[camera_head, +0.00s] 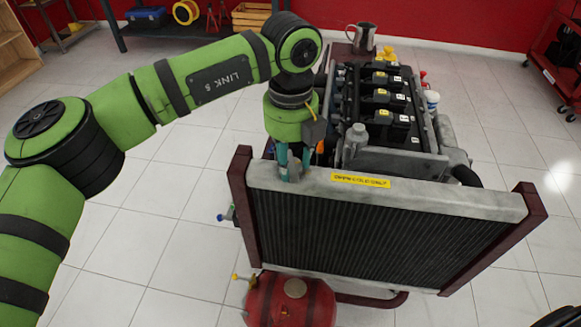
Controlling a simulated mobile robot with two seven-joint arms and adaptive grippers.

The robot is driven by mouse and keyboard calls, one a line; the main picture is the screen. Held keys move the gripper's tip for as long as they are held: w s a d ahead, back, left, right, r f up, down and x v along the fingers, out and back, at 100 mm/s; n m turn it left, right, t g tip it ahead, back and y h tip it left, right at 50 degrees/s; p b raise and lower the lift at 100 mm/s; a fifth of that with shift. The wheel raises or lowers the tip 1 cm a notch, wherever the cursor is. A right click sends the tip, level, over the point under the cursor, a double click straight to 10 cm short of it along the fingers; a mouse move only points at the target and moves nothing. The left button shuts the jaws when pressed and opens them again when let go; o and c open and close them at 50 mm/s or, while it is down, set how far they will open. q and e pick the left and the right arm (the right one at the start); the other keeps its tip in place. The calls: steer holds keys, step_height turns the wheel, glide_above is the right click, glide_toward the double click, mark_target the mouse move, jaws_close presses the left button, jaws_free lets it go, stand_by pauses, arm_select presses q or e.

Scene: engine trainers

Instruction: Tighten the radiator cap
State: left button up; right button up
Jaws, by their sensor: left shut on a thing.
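The radiator (380,235) stands at the front of the engine trainer, with a grey top tank and a yellow label (360,180). My left gripper (291,175) points down at the left end of the top tank. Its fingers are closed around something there. My right gripper is not in view; only a small dark shape shows at the bottom right edge.
The engine (380,105) with black coils sits behind the radiator. A metal jug (363,38) stands behind it. A red tank (290,300) is on the floor in front. A red cart (560,65) stands at the far right. The tiled floor on the left is clear.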

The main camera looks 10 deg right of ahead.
mark_target(291, 163)
arm_select(q)
steer(key=shift+m+b, duration=1)
steer(key=shift+m, duration=1)
steer(key=o, duration=1.1)
steer(key=shift+o, duration=0.2)
step_height(291, 163, up, 12)
